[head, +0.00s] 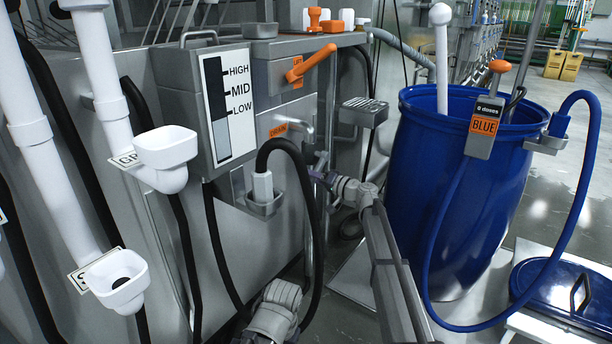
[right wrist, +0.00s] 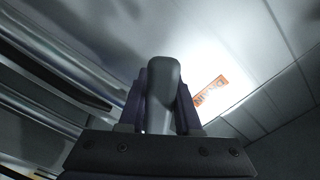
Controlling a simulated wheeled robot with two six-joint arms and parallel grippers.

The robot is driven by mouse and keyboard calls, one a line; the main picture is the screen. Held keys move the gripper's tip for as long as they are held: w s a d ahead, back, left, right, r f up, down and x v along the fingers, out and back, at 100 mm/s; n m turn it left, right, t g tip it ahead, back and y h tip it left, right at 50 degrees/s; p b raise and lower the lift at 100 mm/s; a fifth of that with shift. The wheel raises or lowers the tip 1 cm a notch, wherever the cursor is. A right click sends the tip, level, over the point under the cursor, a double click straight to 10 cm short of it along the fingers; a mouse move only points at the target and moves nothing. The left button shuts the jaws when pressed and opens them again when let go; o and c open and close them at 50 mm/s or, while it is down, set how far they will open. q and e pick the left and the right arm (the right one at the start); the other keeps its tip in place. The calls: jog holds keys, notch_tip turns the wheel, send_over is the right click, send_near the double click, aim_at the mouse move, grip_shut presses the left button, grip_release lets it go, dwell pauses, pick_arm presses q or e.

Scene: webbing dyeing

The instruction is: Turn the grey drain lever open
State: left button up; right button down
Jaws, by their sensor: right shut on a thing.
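The grey drain lever (head: 307,132) is on the front of the grey machine, just right of the orange DRAIN label (head: 278,130). In the right wrist view the lever's rounded dark grey end (right wrist: 163,90) stands between my fingers, with the DRAIN label (right wrist: 210,91) to its right. My right gripper (head: 320,166) is shut on the lever; in the right wrist view its two dark fingers (right wrist: 162,112) flank the lever end. Part of my left arm shows at the bottom of the head view, but its gripper does not show.
A black hose (head: 312,215) loops from a holder (head: 264,203) left of my right gripper. An orange-handled lever (head: 312,63) sits above the drain lever, right of the HIGH/MID/LOW gauge (head: 217,105). A blue drum (head: 440,190) stands right. White funnels (head: 165,148) are at left.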

jog(key=c, duration=0.6)
grip_release()
jog(key=v, duration=0.8)
